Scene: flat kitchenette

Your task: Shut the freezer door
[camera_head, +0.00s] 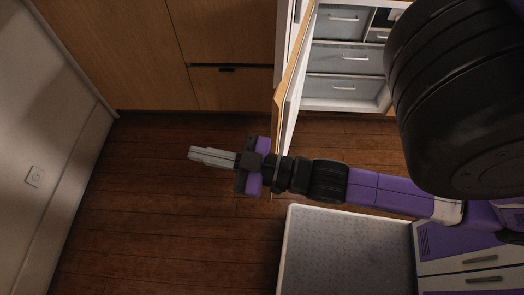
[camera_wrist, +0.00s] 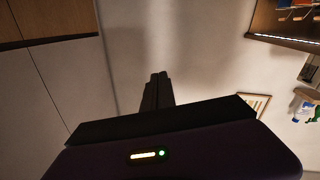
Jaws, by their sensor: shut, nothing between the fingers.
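The freezer door (camera_head: 291,85) is a wood-fronted panel with a pale inner side. It stands open, swung out from the cabinet in the head view. Behind it, the freezer (camera_head: 345,58) shows pale drawers with bar handles. My gripper (camera_head: 193,154) is to the left of the door and below its free edge in the picture, with its fingers pointing left. The fingers are shut and empty. My arm crosses the picture just below the door's lower end; I cannot tell if it touches the door. The wrist view shows the shut fingers (camera_wrist: 158,76) against a blank wall, with no door in sight.
Wooden cabinet fronts (camera_head: 160,50) stand left of the freezer. A pale wall (camera_head: 60,130) with a socket (camera_head: 35,176) bounds the left side. The wooden floor (camera_head: 150,220) is clear around my gripper. The wrist view shows a bottle (camera_wrist: 302,112) at the right edge.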

